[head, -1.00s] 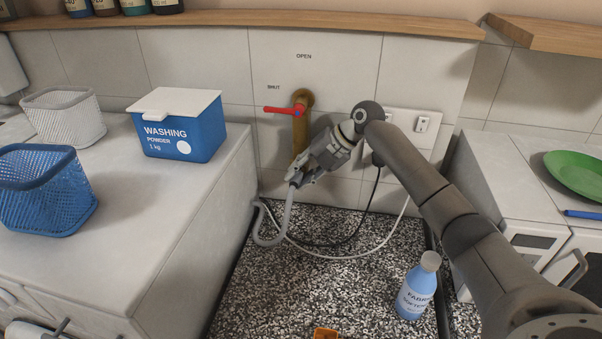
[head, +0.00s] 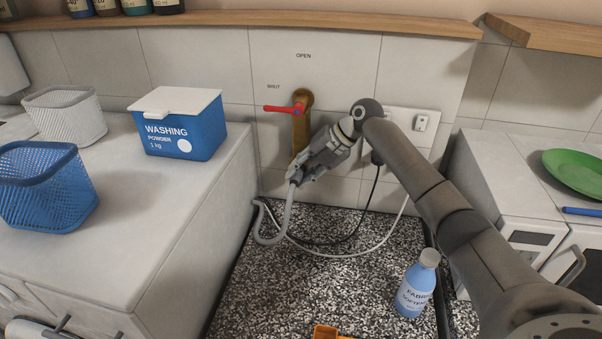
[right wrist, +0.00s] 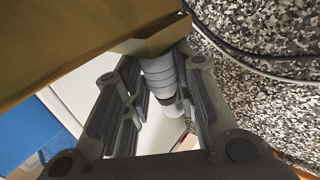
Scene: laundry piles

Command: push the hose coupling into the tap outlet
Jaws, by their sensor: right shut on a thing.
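The brass tap (head: 300,130) with its red lever (head: 281,110) is on the tiled wall, its outlet pointing down. In the right wrist view the tap's brass body (right wrist: 70,35) fills the upper left. My right gripper (head: 296,178) is just below the tap and shut on the hose coupling. The coupling (right wrist: 160,75), a pale grey ringed cylinder, shows between the fingers, its end at the brass outlet edge (right wrist: 155,38). I cannot tell whether it is inside the outlet. The grey hose (head: 284,212) hangs down from the gripper. My left gripper is not in view.
A blue washing powder box (head: 182,135) and two baskets, white (head: 62,110) and blue (head: 45,190), stand on the left counter. A softener bottle (head: 415,288) stands on the speckled surface (head: 290,285). A socket plate (head: 405,120) and cables are close to my right arm.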

